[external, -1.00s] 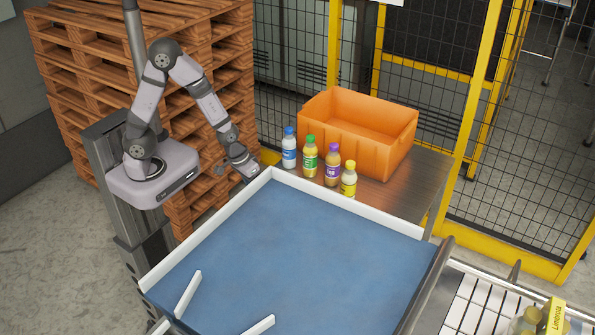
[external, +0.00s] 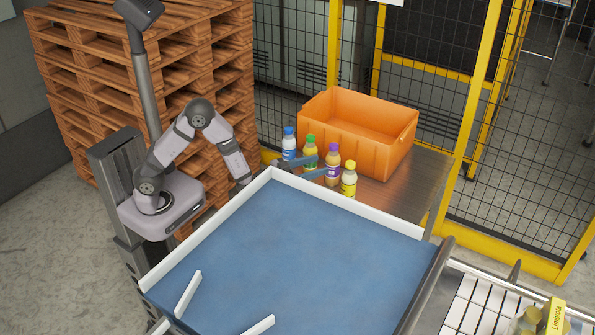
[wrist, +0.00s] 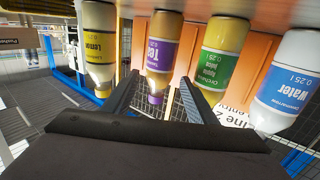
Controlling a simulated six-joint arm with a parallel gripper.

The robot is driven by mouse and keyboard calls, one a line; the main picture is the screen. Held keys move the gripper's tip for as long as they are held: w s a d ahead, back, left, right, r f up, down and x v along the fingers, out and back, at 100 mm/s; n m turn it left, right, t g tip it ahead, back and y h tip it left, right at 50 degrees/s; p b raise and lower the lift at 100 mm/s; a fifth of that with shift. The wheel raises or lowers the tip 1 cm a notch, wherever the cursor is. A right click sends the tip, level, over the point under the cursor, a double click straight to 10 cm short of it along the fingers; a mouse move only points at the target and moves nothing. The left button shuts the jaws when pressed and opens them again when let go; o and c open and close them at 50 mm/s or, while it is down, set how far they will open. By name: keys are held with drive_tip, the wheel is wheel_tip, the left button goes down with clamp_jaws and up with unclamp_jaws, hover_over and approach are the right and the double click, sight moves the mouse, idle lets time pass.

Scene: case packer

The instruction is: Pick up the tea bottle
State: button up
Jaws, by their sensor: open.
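The tea bottle (external: 333,168), amber with a purple cap and purple label, stands upright on the metal table. In the wrist view, which is upside down, the tea bottle (wrist: 160,52) appears between the two finger ends. My gripper (external: 320,165) is open and low, reaching from the left toward the tea bottle. In the wrist view my gripper (wrist: 158,80) holds nothing. I cannot tell whether the fingers touch the bottle or have it fully between them.
A green-capped juice bottle (external: 310,150) and a blue-capped water bottle (external: 289,142) stand left of the tea. A yellow-capped lemon bottle (external: 349,181) stands close on its right. An orange crate (external: 345,148) is behind them. A white-edged blue surface (external: 290,250) lies in front.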

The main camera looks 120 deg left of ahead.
sight(328, 162)
drive_tip(key=shift+a+r, duration=0.15)
drive_tip(key=shift+w+a+p, duration=0.35)
drive_tip(key=shift+a+p, duration=0.05)
drive_tip(key=shift+a, duration=0.1)
drive_tip(key=shift+p+x, duration=1.45)
drive_tip(key=shift+x, duration=1.55)
drive_tip(key=shift+c, duration=0.6)
drive_tip(key=c, duration=0.9)
